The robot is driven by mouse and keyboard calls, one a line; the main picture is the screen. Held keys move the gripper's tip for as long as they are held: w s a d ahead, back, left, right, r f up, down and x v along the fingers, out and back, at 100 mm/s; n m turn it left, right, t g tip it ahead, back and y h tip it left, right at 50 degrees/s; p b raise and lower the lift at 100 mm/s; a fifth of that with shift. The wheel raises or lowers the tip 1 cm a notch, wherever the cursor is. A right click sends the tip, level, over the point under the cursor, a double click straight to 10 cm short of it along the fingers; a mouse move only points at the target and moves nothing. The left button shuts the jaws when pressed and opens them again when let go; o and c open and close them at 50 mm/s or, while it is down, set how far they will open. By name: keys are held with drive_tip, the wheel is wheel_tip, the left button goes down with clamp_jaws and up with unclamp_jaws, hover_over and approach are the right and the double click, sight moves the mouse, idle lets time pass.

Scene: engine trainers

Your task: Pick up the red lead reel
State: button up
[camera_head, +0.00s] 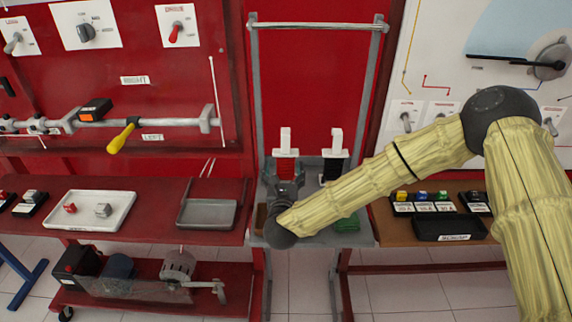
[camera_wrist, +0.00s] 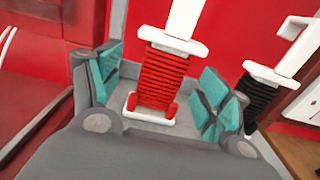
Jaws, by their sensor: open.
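The red lead reel (camera_head: 286,166) stands upright on the grey shelf of the middle frame, with a white top and a white post above it. In the wrist view the red reel (camera_wrist: 162,77) shows red windings between white flanges. My gripper (camera_head: 284,180) is in front of the reel in the head view and hides its lower part. In the wrist view my gripper (camera_wrist: 160,90) is open, with one teal-padded finger on each side of the reel. I cannot tell whether either pad touches it.
A black reel (camera_wrist: 257,100) with a white top stands close to the right of the red reel. A green item (camera_head: 347,223) lies on the shelf (camera_head: 362,238) front right. A grey tray (camera_head: 208,213) and a white tray (camera_head: 118,222) rest on the left bench.

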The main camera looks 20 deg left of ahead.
sight(287, 155)
drive_tip(key=shift+d+p+x, duration=0.15)
drive_tip(key=shift+p+x, duration=0.05)
drive_tip(key=shift+x, duration=1.1)
drive_tip(key=shift+d+p+x, duration=0.15)
drive_tip(key=shift+p+x, duration=0.05)
drive_tip(key=shift+x, duration=1.1)
drive_tip(key=shift+r, duration=0.15)
drive_tip(key=shift+c, duration=0.2)
drive_tip(key=c, duration=1.2)
drive_tip(key=shift+o, duration=0.2)
drive_tip(key=shift+w, duration=0.1)
drive_tip(key=shift+r, duration=0.65)
wheel_tip(287, 155, up, 2)
drive_tip(key=shift+d+r+b, duration=0.15)
drive_tip(key=shift+b, duration=0.2)
drive_tip(key=s+d+r+b, duration=0.1)
drive_tip(key=s+d, duration=0.9)
drive_tip(key=d, duration=0.2)
drive_tip(key=shift+r, duration=0.2)
